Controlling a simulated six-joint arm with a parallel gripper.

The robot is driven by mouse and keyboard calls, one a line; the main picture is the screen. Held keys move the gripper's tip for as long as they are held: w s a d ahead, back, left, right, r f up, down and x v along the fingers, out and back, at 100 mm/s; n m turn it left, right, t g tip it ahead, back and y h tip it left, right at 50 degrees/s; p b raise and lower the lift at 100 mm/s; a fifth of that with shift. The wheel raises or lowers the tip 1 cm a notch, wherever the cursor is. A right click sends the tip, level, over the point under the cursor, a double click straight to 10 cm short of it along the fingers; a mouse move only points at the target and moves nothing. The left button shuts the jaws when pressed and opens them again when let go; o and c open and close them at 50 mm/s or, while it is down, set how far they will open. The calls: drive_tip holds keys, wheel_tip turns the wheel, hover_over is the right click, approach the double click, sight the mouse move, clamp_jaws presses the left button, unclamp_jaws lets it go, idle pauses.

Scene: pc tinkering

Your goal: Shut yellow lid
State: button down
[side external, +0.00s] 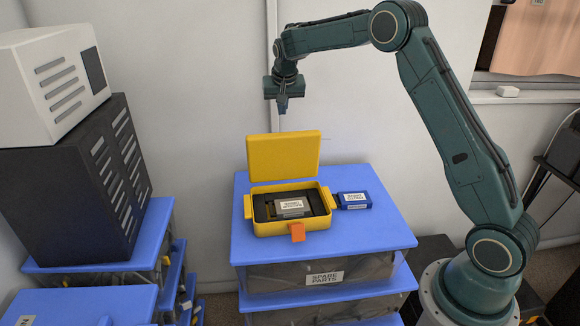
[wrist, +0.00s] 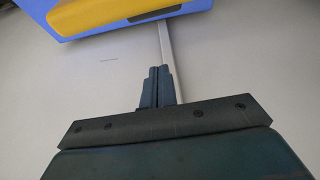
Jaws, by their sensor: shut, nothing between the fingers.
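The yellow lid (side external: 284,157) stands open, raised upright at the back of the yellow box (side external: 290,224). An orange latch (side external: 297,232) shows at the box's front. Inside the box lies a dark part with a white label (side external: 290,205). My gripper (side external: 283,108) is shut and empty, pointing down in the air above and behind the lid, apart from it. In the wrist view my gripper (wrist: 159,72) shows its two fingers together, with the lid's yellow edge (wrist: 125,10) at the top of the picture.
The box sits on a blue-topped bin (side external: 330,250) labelled spare parts. A small blue labelled case (side external: 353,200) lies right of the box. A black tower (side external: 80,180) with a white unit (side external: 50,80) stands at left. The wall is close behind the bin.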

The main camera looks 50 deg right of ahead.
sight(283, 132)
drive_tip(key=shift+s+a+f, duration=0.1)
drive_tip(key=shift+f, duration=1.9)
drive_tip(key=shift+s+a+f, duration=0.1)
drive_tip(key=shift+f, duration=1.9)
drive_tip(key=shift+r, duration=0.1)
drive_tip(key=shift+s+a, duration=0.2)
drive_tip(key=shift+s, duration=0.05)
